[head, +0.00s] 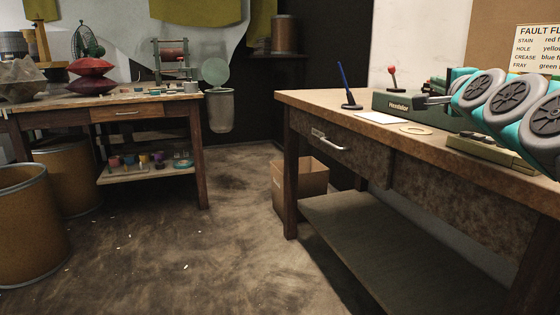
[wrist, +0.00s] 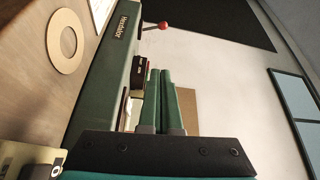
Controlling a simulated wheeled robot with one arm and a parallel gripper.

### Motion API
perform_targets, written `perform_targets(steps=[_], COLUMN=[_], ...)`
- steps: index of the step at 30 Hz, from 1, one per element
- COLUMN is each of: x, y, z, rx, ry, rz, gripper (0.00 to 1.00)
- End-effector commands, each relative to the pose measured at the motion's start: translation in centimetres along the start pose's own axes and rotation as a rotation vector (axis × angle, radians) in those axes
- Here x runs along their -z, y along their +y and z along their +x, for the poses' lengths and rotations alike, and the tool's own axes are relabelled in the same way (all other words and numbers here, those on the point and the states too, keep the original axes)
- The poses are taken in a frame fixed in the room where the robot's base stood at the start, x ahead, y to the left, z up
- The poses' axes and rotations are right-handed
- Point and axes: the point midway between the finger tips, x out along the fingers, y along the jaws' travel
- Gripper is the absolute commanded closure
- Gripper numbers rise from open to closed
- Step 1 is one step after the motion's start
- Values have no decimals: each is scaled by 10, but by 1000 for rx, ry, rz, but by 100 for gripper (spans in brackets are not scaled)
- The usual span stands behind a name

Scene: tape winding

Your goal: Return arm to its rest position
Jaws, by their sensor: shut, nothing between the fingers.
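My gripper (head: 424,102) shows at the right of the head view, at the end of my teal and grey arm, above the right workbench (head: 330,105). In the wrist view the two green fingers of my gripper (wrist: 162,72) lie side by side, shut and empty. Beyond them stands the green machine (head: 395,102) marked with a nameplate. It also fills the left middle of the wrist view (wrist: 110,75). Its red-knobbed lever (head: 392,70) stands up behind it. I cannot tell from the head view how far the fingers are from the machine.
A flat ring (head: 416,129), a white sheet (head: 377,118) and a blue pen in a stand (head: 346,85) lie or stand on the workbench. A cardboard box (head: 300,180) is on the floor beside it. The floor (head: 190,240) between the two benches is mostly clear.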

Motion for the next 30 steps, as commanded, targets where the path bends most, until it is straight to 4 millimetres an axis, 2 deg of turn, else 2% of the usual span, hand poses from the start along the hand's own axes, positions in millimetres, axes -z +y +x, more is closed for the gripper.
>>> perform_targets(steps=[8, 13, 17, 20, 23, 26, 30], x=[-37, -69, -99, -125, -153, -180, -199], y=[21, 42, 65, 90, 122, 164, 219], z=[-6, -16, -30, -48, -76, -121, -198], rx=[-85, -161, -239, -315, -415, -541, -721], ry=[-85, -163, -248, -333, -447, -597, -824], rz=[-92, -179, -270, -358, -477, -621, -816], gripper=[100, 100, 100, 100, 100, 100, 100])
